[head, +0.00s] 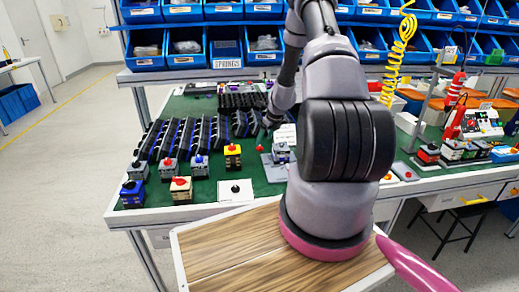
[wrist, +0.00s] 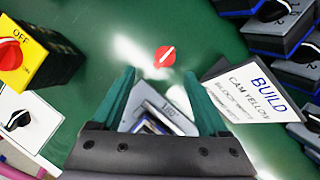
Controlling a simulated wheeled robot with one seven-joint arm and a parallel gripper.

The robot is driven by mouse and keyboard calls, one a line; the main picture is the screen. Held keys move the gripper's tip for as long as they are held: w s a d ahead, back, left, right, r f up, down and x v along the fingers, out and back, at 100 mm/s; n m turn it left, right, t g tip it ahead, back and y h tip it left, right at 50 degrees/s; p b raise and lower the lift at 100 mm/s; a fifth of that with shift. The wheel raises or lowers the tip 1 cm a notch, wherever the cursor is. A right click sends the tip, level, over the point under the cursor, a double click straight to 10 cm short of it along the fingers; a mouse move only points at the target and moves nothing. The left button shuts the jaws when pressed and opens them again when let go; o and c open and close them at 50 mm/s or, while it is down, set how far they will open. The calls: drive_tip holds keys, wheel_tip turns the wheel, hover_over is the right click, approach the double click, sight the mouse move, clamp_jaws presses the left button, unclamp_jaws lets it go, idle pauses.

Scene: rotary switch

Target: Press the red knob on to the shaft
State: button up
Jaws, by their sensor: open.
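A loose red knob (wrist: 165,56) with a white pointer line lies on the green mat in the wrist view, just beyond my fingertips and roughly centred. It shows as a small red spot (head: 260,148) in the head view. My gripper (wrist: 160,73) is open and empty, its two teal fingers apart. In the head view my gripper (head: 268,124) is dark and partly hidden by my arm. A grey fixture plate (wrist: 150,100) with a switch unit shows between the fingers; my gripper covers much of it. I cannot make out the shaft.
A yellow switch box (wrist: 35,50) with a red OFF knob stands at left, above a white plate (wrist: 28,125) with a black knob. A BUILD card (wrist: 250,92) and dark switch boxes (wrist: 285,30) are at right. Blue bins (head: 225,45) line the back.

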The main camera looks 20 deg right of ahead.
sight(262, 148)
drive_tip(key=shift+w+d+x, duration=0.15)
drive_tip(key=shift+x, duration=1.2)
drive_tip(key=shift+w+d+x, duration=0.1)
drive_tip(key=shift+w+x, duration=0.1)
drive_tip(key=shift+x, duration=1.15)
drive_tip(key=shift+r, duration=0.1)
clamp_jaws()
